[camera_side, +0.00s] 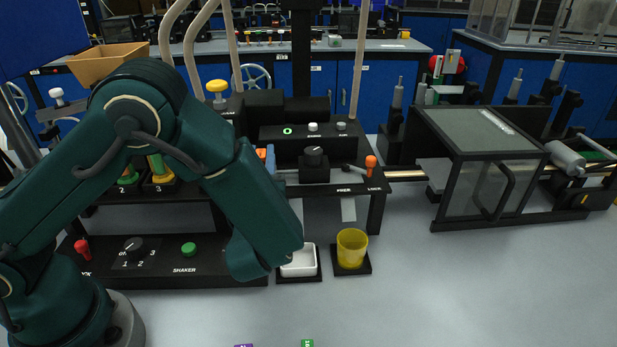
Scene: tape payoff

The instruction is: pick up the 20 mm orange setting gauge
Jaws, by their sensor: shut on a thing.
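My teal arm reaches in from the left and bends down to its wrist in front of the black bench. My gripper is hidden behind the wrist, and I cannot see its jaws. I cannot make out the 20 mm orange setting gauge for sure. A small orange patch (262,153) beside a blue piece (270,160) shows just past the edge of my forearm; I cannot tell what it belongs to. A purple piece (243,345) and a green piece (307,343) lie at the bottom edge of the view, partly cut off.
A white tray (300,264) and a yellow cup (351,248) stand on black pads right of my wrist. A black shaker panel (190,268) lies behind my arm. An orange-topped lever (370,164) and a clear-sided box (478,140) stand further right. The grey surface at front right is clear.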

